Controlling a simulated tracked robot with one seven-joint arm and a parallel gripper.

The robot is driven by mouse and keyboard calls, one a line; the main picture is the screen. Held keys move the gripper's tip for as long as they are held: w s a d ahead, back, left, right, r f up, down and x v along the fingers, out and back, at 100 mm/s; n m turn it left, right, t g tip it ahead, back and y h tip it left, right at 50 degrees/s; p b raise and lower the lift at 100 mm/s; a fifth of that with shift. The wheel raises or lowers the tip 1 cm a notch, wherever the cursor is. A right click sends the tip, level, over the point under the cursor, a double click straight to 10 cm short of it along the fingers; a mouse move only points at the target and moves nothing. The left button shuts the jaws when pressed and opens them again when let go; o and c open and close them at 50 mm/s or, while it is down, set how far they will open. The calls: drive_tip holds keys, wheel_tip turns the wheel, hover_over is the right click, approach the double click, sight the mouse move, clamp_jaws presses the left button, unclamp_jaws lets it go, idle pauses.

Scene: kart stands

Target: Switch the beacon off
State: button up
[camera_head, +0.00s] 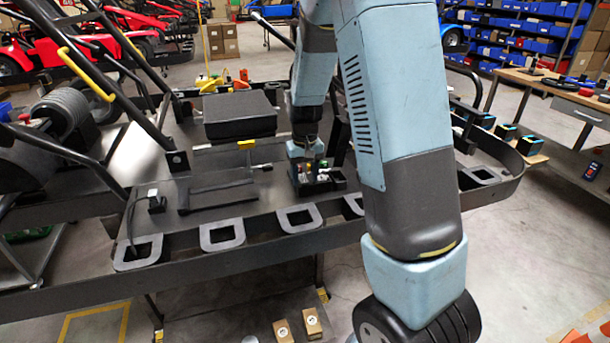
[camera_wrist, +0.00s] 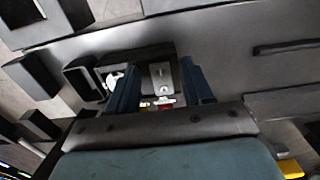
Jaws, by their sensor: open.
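A small grey metal plate (camera_wrist: 162,76) with a round knob or toggle and a red and white part below it lies between my fingers in the wrist view. I cannot tell whether it carries the beacon's switch. My gripper (camera_wrist: 160,88) is open, with one dark blue finger on each side of the plate, and holds nothing. In the head view my gripper (camera_head: 310,168) points down over a small black tray (camera_head: 322,187) with red, green and white bits on the kart's flat deck. My arm hides part of this area. I cannot pick out a lit beacon.
The dark kart frame (camera_head: 210,262) has a raised rim and several grey square-holed plates (camera_head: 222,235). A black box-like seat (camera_head: 240,115) stands left of my gripper. A yellow-topped part (camera_head: 247,145) stands close by. A wooden workbench (camera_head: 560,95) is at right.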

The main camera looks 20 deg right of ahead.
clamp_jaws()
idle(0.4)
drive_tip(key=shift+w, duration=0.1)
drive_tip(key=shift+w+r+g, duration=0.1)
drive_tip(key=shift+w+g, duration=0.05)
drive_tip(key=shift+g, duration=0.6)
drive_tip(key=shift+w+r+g, duration=0.1)
drive_tip(key=shift+w+g, duration=0.05)
drive_tip(key=shift+g, duration=0.6)
unclamp_jaws()
